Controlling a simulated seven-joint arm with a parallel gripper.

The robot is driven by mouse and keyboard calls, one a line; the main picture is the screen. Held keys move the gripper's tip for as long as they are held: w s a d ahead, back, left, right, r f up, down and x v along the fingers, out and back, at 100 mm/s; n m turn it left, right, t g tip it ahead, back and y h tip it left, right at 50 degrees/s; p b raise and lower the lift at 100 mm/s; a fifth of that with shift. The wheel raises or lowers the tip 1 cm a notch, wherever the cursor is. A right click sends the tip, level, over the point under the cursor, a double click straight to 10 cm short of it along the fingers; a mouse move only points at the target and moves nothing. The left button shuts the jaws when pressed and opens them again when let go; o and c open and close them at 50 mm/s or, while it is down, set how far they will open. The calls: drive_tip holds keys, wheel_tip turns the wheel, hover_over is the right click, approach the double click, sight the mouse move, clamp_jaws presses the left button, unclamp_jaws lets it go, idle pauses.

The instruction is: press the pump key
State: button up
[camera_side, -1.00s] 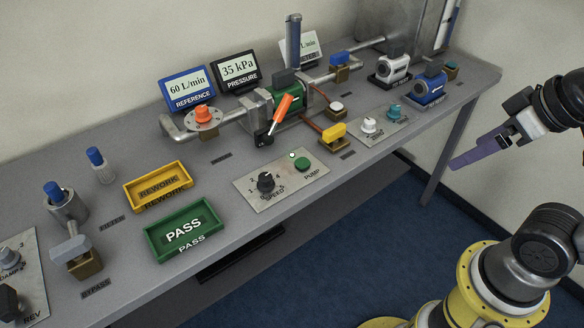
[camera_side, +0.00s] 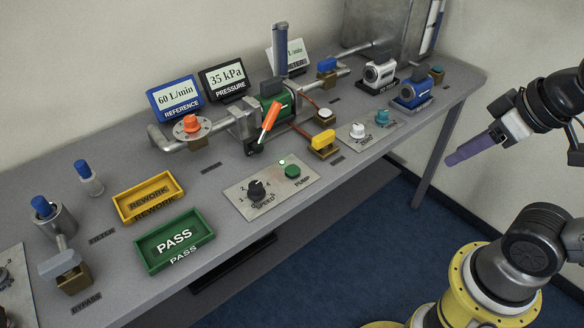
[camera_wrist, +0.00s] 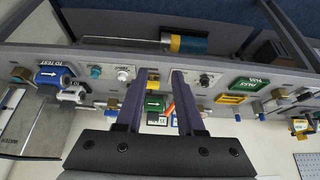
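The pump key is a round green button (camera_side: 293,171) beside the PUMP label on a pale panel (camera_side: 268,190) near the table's front edge. A black SPEED knob (camera_side: 256,190) is on the same panel, and a small pale green lamp (camera_side: 282,161) is above the button. My gripper (camera_side: 452,159) hangs in the air to the right of the table, well apart from the button. In the wrist view my gripper (camera_wrist: 162,72) has its two purple fingers apart with nothing held between them. I cannot make out the button in the wrist view.
An orange-handled lever (camera_side: 269,122) and a yellow-handled valve (camera_side: 323,142) stand behind the panel. Green PASS (camera_side: 205,218) and yellow REWORK (camera_side: 122,206) trays lie to its left. A ZERO panel (camera_side: 365,133) is to its right. Open air lies between my gripper and the table.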

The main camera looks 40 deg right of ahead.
clamp_jaws()
idle(1.2)
